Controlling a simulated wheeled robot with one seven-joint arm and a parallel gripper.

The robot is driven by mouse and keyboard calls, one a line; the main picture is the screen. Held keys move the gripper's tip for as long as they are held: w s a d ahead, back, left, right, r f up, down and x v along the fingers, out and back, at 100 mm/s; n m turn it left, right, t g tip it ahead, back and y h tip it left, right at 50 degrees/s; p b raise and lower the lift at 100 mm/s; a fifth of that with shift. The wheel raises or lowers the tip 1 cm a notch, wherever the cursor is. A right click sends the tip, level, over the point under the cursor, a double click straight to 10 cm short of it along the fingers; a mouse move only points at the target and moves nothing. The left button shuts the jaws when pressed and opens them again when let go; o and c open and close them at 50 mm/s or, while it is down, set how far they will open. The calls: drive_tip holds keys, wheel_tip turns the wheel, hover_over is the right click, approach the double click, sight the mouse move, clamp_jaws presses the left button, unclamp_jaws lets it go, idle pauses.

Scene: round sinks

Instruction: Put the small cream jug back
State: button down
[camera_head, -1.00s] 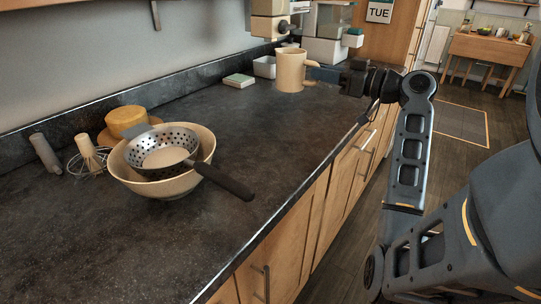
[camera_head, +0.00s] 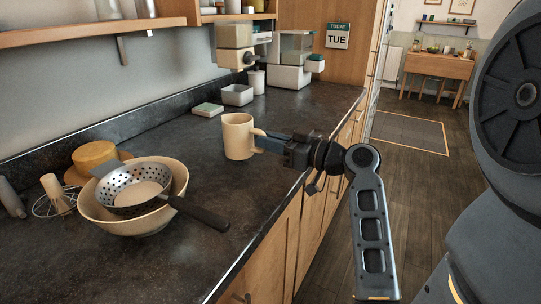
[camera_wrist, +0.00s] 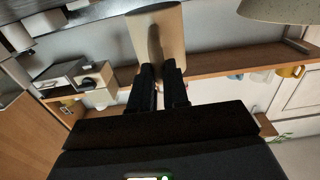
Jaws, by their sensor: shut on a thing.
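The small cream jug (camera_head: 238,137) is upright over the dark counter, between the pale bowl and the far end. Whether its base touches the counter or hangs just above it is hard to tell. My gripper (camera_head: 260,142) comes from the right and is shut on the jug's handle. In the wrist view the jug (camera_wrist: 172,28) is at the top, with its handle between the fingertips (camera_wrist: 162,72). The fingers hide part of the handle.
A pale bowl (camera_head: 98,216) with a perforated strainer (camera_head: 125,178) in it stands at the near left. Bare counter (camera_head: 300,108) lies behind the jug.

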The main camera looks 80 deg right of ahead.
sight(251, 152)
drive_tip(key=shift+f, duration=2.05)
drive_tip(key=shift+f, duration=0.15)
drive_tip(key=c, duration=1.1)
unclamp_jaws()
drive_tip(key=shift+r, duration=0.2)
drive_tip(key=b+v, duration=0.2)
drive_tip(key=v, duration=1)
drive_tip(key=shift+f, duration=0.1)
